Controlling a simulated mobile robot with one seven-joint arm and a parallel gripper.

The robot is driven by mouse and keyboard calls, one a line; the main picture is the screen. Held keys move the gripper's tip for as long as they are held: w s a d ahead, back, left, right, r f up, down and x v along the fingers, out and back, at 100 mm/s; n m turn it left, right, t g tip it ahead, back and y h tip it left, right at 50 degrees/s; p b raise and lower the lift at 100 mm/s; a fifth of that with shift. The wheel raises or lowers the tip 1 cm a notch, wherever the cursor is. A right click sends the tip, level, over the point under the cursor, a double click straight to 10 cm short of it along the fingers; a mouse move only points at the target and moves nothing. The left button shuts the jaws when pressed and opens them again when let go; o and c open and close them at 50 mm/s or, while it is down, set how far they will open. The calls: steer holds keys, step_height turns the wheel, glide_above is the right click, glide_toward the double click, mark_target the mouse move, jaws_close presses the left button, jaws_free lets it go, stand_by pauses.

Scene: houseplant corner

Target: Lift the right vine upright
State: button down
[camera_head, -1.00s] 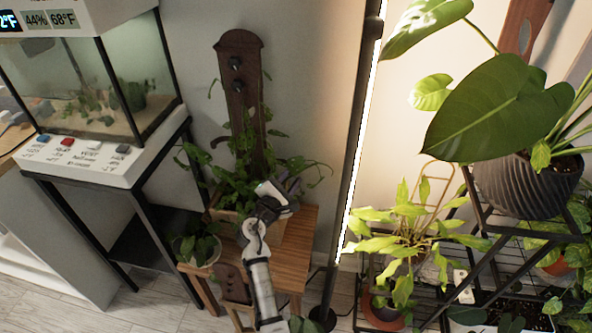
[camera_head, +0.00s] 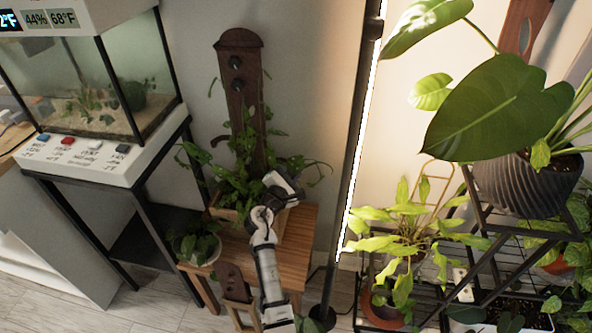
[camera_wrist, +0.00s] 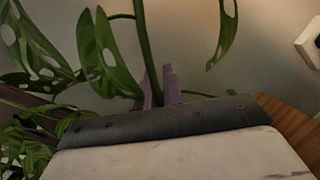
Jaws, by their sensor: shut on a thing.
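The right vine (camera_head: 296,168) spreads low to the right of a dark wooden board (camera_head: 240,95), among other green leaves. In the wrist view, its green stem (camera_wrist: 143,45) rises from between the two purple fingertips of my gripper (camera_wrist: 160,88), with split, holed leaves to either side. My gripper (camera_head: 290,184) is at the right side of the plant, shut on the stem. The stem's lower part is hidden behind my gripper's body. The planter (camera_head: 225,213) under the plant is mostly covered by leaves and my arm.
The planter stands on a small wooden table (camera_head: 297,240) with a potted plant (camera_head: 197,248) at its left. A black pole (camera_head: 347,150) stands close to the right. A glass terrarium (camera_head: 125,85) is at the left, and a plant rack (camera_head: 480,240) at the right.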

steer(key=shift+r, duration=0.1)
steer(key=w+a+r+n+t+p, duration=0.1)
steer(key=a+r+n+p, duration=0.2)
steer(key=a+n, duration=0.3)
steer(key=shift+w+a+r+t, duration=0.15)
steer(key=shift+a+r+t, duration=0.3)
steer(key=shift+r, duration=0.15)
stand_by(0.4)
steer(key=c, duration=1.5)
jaws_free()
steer(key=b+v, duration=0.1)
steer(key=v, duration=1.3)
steer(key=shift+r, duration=0.1)
